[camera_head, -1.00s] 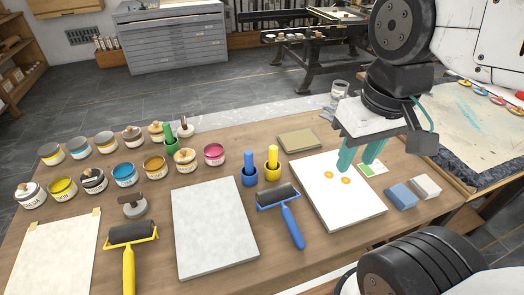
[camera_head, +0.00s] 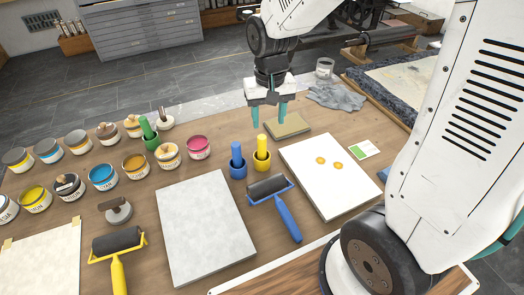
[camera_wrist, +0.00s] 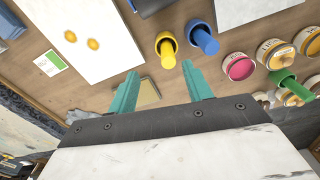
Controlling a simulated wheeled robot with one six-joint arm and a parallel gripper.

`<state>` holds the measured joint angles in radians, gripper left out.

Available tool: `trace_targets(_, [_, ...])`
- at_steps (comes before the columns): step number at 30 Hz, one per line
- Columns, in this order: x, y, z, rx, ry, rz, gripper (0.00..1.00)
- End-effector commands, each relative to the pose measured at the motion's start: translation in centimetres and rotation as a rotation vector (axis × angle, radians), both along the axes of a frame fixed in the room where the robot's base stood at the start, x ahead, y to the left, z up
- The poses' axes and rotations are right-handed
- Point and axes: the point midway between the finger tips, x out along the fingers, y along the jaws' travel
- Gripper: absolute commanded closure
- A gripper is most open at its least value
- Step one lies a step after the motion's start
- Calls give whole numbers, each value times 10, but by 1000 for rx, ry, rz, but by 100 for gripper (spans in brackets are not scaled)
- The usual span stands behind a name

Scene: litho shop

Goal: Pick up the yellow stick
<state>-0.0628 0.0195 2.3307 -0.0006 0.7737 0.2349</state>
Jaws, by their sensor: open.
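The yellow stick (camera_head: 262,145) stands upright in a small yellow cup (camera_head: 261,162) on the wooden table. In the wrist view the yellow stick (camera_wrist: 168,58) shows end-on, above and between my fingers. A blue stick (camera_head: 237,153) in a blue cup (camera_head: 238,171) stands just left of it. My gripper (camera_head: 269,121) is open and empty, its teal fingers pointing down. In the head view it appears above and behind the yellow stick, apart from it. In the wrist view my gripper (camera_wrist: 163,78) has both fingers spread, with no stick between them.
A blue-handled roller (camera_head: 280,205) lies in front. A white sheet with orange spots (camera_head: 328,185) is to the right. Several ink cans, such as the pink one (camera_head: 198,149), stand left.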

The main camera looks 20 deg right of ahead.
Motion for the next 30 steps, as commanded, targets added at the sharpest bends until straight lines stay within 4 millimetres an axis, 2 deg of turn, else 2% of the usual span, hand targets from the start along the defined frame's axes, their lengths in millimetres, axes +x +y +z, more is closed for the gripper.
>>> trace_targets(1, [8, 2, -13, 0, 11, -7, 50])
trace_targets(3, [16, 3, -26, 0, 15, -18, 50])
trace_targets(9, [27, 5, -47, 0, 19, -33, 50])
trace_targets(17, [27, 5, -75, -1, 21, -34, 50])
trace_targets(24, [27, 6, -110, -1, 21, -34, 50])
trace_targets(30, [27, 6, -122, 0, 16, -34, 50])
